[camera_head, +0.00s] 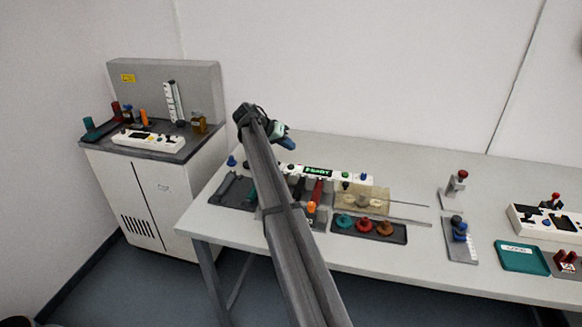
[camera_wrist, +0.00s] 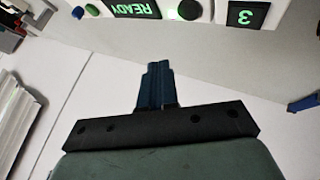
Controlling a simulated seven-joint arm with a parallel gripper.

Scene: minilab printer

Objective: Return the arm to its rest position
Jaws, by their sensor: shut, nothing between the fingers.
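My arm stretches from the bottom of the head view up over the left end of the white table (camera_head: 480,275). My gripper (camera_head: 289,144) is at its far end, above the table's back left part and in front of the wall. In the wrist view my gripper (camera_wrist: 158,68) shows its blue fingers together, with nothing between them. The fingers point toward a white panel (camera_wrist: 215,12) with a lit READY display, apart from it. My arm hides part of the table and some items behind it.
A dark tray with round knobs (camera_head: 368,230) and a beige plate (camera_head: 362,199) lie right of my arm. Small stands (camera_head: 453,190), a teal tray (camera_head: 522,257) and a white control box (camera_head: 545,223) are farther right. A white cabinet (camera_head: 150,200) stands left. Table between is partly clear.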

